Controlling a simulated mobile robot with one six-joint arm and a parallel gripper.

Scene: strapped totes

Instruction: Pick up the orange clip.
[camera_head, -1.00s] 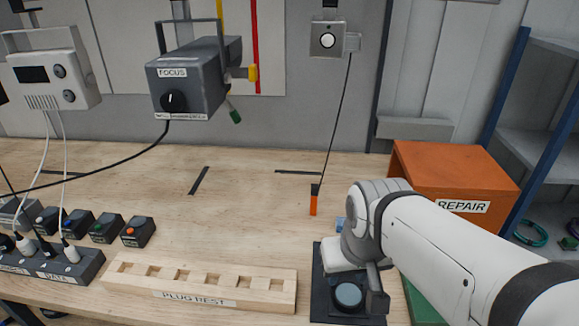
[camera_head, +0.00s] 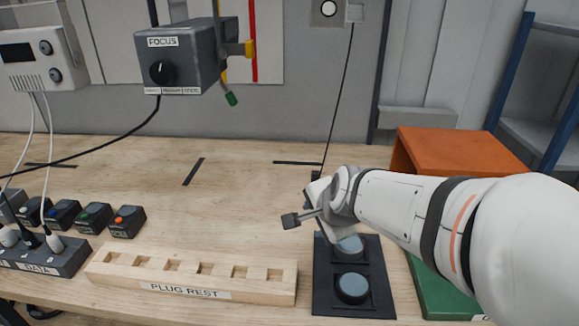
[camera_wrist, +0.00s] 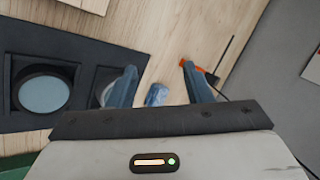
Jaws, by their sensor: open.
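The orange clip (camera_wrist: 183,63) lies on the wooden bench and is partly hidden behind the right finger in the wrist view. A black cable runs from its dark end. In the head view its dark end (camera_head: 316,175) shows just above my gripper, and its orange part is hidden. In the head view my gripper (camera_head: 303,206) is over the bench behind the black pad.
The black pad (camera_head: 325,290) with two round discs lies below my arm. A small blue object (camera_wrist: 157,94) is near the pad. The plug rest (camera_head: 190,292) is at front left, an orange repair box (camera_head: 460,150) at right. Bench left of the clip is clear.

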